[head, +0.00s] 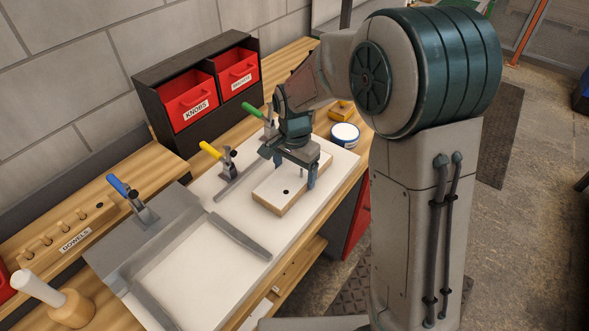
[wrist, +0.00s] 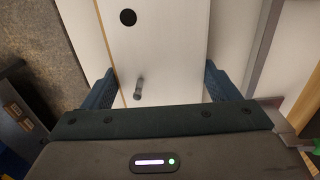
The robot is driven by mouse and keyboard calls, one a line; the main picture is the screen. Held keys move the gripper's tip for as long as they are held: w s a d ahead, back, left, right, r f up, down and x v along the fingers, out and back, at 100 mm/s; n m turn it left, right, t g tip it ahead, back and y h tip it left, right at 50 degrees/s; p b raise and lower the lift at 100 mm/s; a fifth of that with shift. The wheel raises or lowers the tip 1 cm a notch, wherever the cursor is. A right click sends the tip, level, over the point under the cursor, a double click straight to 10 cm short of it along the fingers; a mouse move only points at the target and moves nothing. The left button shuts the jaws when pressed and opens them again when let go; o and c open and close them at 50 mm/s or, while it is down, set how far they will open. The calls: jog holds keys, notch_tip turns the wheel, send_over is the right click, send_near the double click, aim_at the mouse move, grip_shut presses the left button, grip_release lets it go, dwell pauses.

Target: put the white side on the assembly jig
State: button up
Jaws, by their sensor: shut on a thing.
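The white side (head: 279,188) is a flat board with a white face, a pale wood edge and a dark round hole. My gripper (head: 289,169) is shut across its width, one finger on each long edge. The wrist view shows the board (wrist: 165,40) between the blue fingers of my gripper (wrist: 158,76), with a metal pin standing on its face. The assembly jig (head: 200,258) is a white plate with grey bars and toggle clamps. The board is over the jig's right part; I cannot tell whether it touches the plate. My gripper hides part of the board.
Blue (head: 133,198), yellow (head: 221,157) and green (head: 262,118) handled clamps line the jig's back. Red bins (head: 188,102) stand behind. A dowel block (head: 68,238) and mallet (head: 62,303) are at left. A round tin (head: 345,136) sits beyond the board.

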aim_at(295, 173)
jog(key=shift+f, duration=0.1)
jog(key=shift+f, duration=0.15)
jog(key=o, duration=1.1)
jog(key=shift+o, duration=0.2)
jog(key=shift+r, duration=0.2)
notch_tip(295, 173, up, 12)
jog(key=s+d+n+t, duration=0.1)
jog(key=s+d+n, duration=0.2)
jog(key=s+d, duration=0.4)
jog(key=s+d+f+n+t, duration=0.1)
jog(key=s+d+n, duration=0.3)
jog(key=s, duration=0.8)
jog(key=shift+d+f+n+t, duration=0.15)
jog(key=shift+d+n+t, duration=0.25)
jog(key=shift+d, duration=1)
